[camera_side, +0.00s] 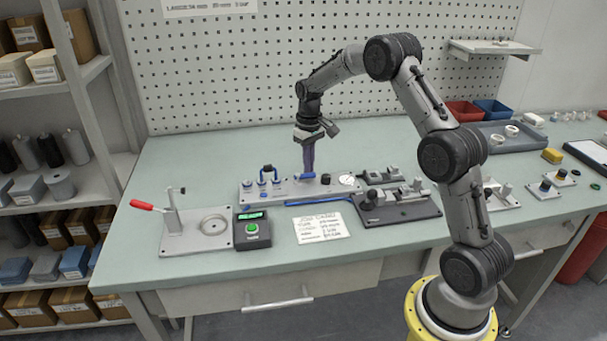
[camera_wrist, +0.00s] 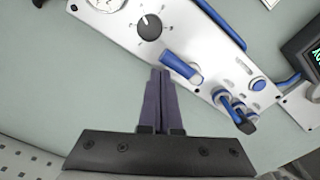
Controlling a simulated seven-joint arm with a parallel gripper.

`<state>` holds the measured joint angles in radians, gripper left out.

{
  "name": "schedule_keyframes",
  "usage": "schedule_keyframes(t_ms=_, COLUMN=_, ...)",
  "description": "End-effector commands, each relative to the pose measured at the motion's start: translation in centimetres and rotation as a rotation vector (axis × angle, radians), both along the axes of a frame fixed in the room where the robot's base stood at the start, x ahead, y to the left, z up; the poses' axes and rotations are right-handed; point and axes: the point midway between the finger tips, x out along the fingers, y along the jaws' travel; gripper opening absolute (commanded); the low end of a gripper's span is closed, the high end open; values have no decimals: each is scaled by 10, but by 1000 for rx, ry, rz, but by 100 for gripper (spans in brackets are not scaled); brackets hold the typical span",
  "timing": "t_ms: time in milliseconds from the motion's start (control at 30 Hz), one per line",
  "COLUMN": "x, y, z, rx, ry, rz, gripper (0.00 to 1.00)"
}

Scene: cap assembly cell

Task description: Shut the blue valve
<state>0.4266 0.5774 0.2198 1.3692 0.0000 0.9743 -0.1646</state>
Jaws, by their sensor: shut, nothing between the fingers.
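A grey panel (camera_side: 290,192) on the bench carries the blue fittings. A short blue handle (camera_wrist: 181,68) with a pale end lies near the panel's middle in the wrist view; the side view shows it (camera_side: 308,184) close to my fingers. Blue upright fittings (camera_side: 268,172) stand at the panel's left end, and one with a black tip (camera_wrist: 235,110) shows in the wrist view. I cannot tell which blue part is the valve. My gripper (camera_wrist: 160,72) is shut and empty, pointing down, its tips just beside the short handle. Contact cannot be judged.
A black knob (camera_wrist: 149,27) and a gauge (camera_side: 347,180) sit on the same panel. A green-button box (camera_side: 252,231) and a red-handled fixture (camera_side: 190,225) stand left. A dark fixture (camera_side: 400,207) stands right. A job card (camera_side: 318,228) lies in front.

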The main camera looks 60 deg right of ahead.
Motion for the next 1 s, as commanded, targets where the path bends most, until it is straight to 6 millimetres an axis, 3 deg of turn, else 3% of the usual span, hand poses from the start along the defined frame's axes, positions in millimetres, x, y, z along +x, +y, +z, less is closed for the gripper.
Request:
schedule_keyframes(t_ms=600, x=0, y=0, z=-12, rx=1, ry=2, rz=0, gripper=0)
schedule_keyframes(t_ms=1000, x=0, y=0, z=-5, rx=0, ry=0, rz=0, gripper=0)
